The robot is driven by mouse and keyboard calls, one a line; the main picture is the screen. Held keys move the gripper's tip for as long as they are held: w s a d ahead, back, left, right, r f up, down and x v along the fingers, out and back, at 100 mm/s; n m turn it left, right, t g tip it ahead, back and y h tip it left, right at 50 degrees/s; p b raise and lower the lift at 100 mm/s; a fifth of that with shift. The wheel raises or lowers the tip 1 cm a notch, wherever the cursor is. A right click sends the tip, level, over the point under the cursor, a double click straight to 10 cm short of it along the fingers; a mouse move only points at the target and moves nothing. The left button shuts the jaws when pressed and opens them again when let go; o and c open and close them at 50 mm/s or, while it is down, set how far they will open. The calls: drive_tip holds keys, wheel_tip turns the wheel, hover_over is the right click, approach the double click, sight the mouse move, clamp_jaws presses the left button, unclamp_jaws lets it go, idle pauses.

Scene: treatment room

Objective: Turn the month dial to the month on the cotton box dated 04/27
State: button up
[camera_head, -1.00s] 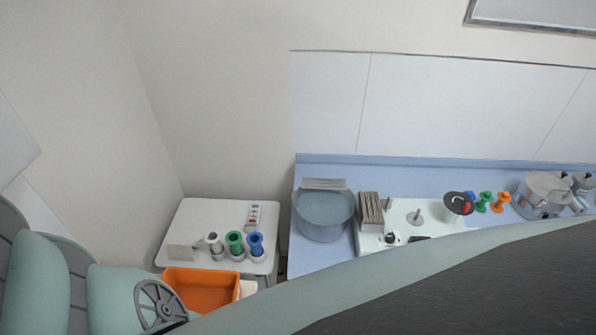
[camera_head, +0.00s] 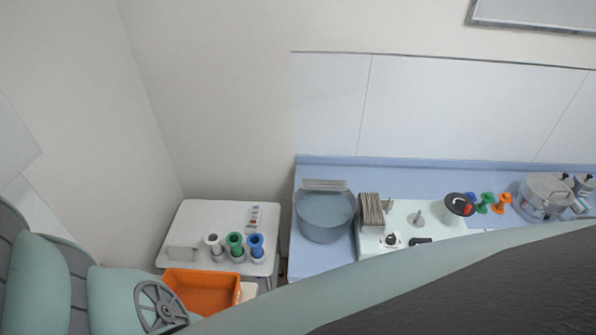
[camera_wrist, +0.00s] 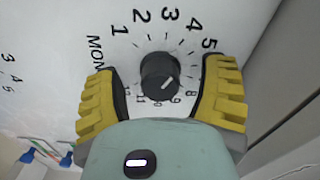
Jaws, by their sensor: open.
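The month dial is a round black knob (camera_wrist: 160,76) with a white pointer line, on a white panel (camera_wrist: 62,40) in the wrist view. Numbers ring it: 1 to 5 run along the upper side, smaller ones below, and part of the word "MON" shows at left. The pointer line lies slanted from lower left to upper right. My gripper (camera_wrist: 160,96) is open, with one yellow ribbed finger on each side of the knob and visible gaps between. My gripper does not show in the head view. No cotton box date can be read.
In the head view, a blue counter (camera_head: 310,265) holds a grey-blue pot (camera_head: 325,215), a slotted rack (camera_head: 370,212) and coloured pegs. A white side table (camera_head: 195,218) at left carries three coloured cylinders. An orange bin (camera_head: 200,292) stands in front.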

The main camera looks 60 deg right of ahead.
drive_tip(key=shift+s+d, duration=0.15)
drive_tip(key=shift+s, duration=0.3)
drive_tip(key=v, duration=1.1)
drive_tip(key=shift+d, duration=0.2)
idle(0.7)
